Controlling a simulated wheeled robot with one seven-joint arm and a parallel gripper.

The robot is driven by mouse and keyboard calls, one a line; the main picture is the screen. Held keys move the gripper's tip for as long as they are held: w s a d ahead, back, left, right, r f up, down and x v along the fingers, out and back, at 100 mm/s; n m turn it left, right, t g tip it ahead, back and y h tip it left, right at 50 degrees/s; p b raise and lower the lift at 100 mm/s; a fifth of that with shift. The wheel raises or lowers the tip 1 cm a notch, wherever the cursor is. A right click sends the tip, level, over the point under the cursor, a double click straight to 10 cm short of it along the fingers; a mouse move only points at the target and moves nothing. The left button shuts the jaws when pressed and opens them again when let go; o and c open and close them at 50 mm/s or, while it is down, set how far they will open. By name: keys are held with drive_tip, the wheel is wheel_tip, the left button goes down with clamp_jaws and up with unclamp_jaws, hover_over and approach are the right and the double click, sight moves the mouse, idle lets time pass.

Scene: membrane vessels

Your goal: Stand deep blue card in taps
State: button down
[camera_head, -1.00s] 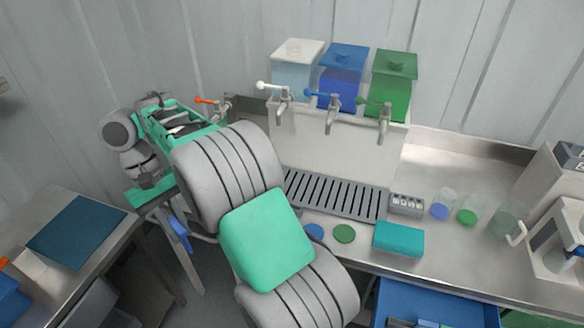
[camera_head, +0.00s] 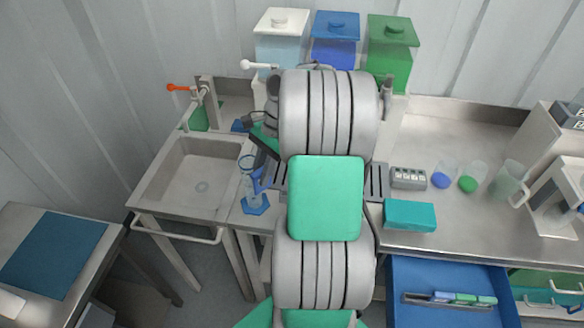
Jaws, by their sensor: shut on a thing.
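My arm fills the middle of the view. My gripper (camera_head: 258,176) is at its far end, beside the sink and mostly hidden by the arm. A small blue piece shows there, in front of a clear cylinder with a blue foot (camera_head: 255,207). It looks like the deep blue card in the jaws, but its outline is unclear. The taps stand along the back of the counter. A white-handled tap (camera_head: 258,65) shows left of my arm, and another tap (camera_head: 387,88) shows under the green tank. The middle tap is mostly hidden.
White (camera_head: 281,40), blue (camera_head: 335,38) and green (camera_head: 392,45) tanks stand behind the taps. A sink (camera_head: 190,185) lies left. A small labelled block (camera_head: 408,178), a teal box (camera_head: 410,215) and cups are right. The blue drawer (camera_head: 425,275) is open, with several coloured pieces in a rack.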

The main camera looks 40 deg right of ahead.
drive_tip(key=s+d+f+m+t+h, duration=0.2)
drive_tip(key=d+f+m+t, duration=0.15)
drive_tip(key=d+m, duration=0.7)
drive_tip(key=f+b, duration=0.2)
drive_tip(key=b, duration=0.1)
drive_tip(key=f+b, duration=0.3)
drive_tip(key=a+f+b, duration=0.1)
drive_tip(key=f+b, duration=0.1)
drive_tip(key=b, duration=0.2)
drive_tip(key=shift+w+f, duration=0.25)
drive_tip(key=shift+f, duration=0.65)
drive_tip(key=shift+f+p, duration=0.2)
drive_tip(key=shift+p, duration=0.35)
drive_tip(key=c, duration=1.3)
unclamp_jaws()
drive_tip(key=shift+o, duration=0.2)
drive_tip(key=v, duration=0.7)
drive_tip(key=shift+s+r, duration=0.15)
drive_tip(key=shift+r, duration=0.2)
drive_tip(key=shift+d, duration=0.1)
